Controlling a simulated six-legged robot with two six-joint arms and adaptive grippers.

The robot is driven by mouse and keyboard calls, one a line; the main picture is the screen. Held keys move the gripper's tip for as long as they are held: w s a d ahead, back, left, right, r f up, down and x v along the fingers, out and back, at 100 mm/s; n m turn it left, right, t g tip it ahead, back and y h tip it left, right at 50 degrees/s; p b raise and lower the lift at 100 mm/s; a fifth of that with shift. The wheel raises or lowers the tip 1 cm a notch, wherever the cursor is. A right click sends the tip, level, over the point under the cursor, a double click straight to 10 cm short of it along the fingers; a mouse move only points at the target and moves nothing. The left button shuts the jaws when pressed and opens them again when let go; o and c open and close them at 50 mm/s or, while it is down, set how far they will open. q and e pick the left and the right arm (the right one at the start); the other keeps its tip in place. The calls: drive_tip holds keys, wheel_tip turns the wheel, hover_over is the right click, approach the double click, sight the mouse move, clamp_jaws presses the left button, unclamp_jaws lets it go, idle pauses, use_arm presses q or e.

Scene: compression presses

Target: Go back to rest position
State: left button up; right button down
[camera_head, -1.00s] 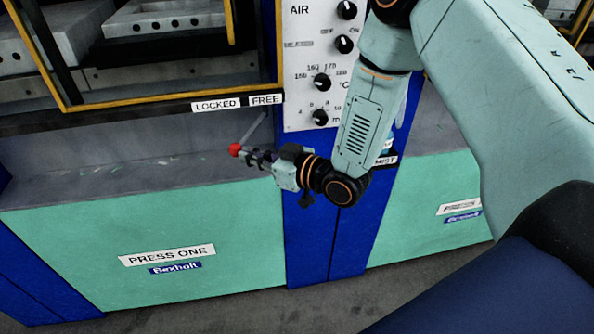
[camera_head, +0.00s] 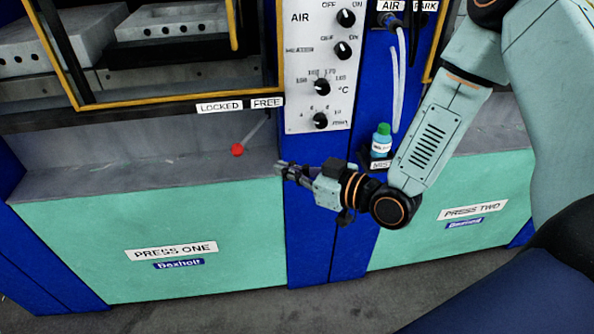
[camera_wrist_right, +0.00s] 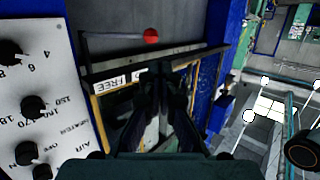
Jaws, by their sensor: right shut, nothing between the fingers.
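My right gripper (camera_head: 281,168) is shut and empty in the head view, in front of the blue column between the two presses. It points left and sits to the right of the red-knobbed lever (camera_head: 237,150), apart from it. In the right wrist view the fingers (camera_wrist_right: 160,85) are close together, with the red knob (camera_wrist_right: 151,36) beyond them. The lever's rod rises from the knob toward the FREE label (camera_head: 266,102). My left gripper is not in view.
Press one (camera_head: 160,220) stands on the left and press two (camera_head: 450,230) on the right. A control panel (camera_head: 318,70) with several black knobs stands above my gripper. A small bottle (camera_head: 381,142) with a green cap stands on the column beside my forearm.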

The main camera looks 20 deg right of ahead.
drive_tip(key=s+d+f+m+g+h+b, duration=0.1)
drive_tip(key=s+f+m+g+h+b, duration=0.2)
drive_tip(key=s+f, duration=1.2)
drive_tip(key=s+d+f+m+g+h+b, duration=0.2)
drive_tip(key=s+f+g+h+b, duration=0.3)
drive_tip(key=s+f+g, duration=0.5)
drive_tip(key=s+f+m, duration=0.1)
drive_tip(key=s+f, duration=0.4)
drive_tip(key=s, duration=0.1)
drive_tip(key=shift+s+f+g, duration=0.25)
drive_tip(key=shift+s+g, duration=0.05)
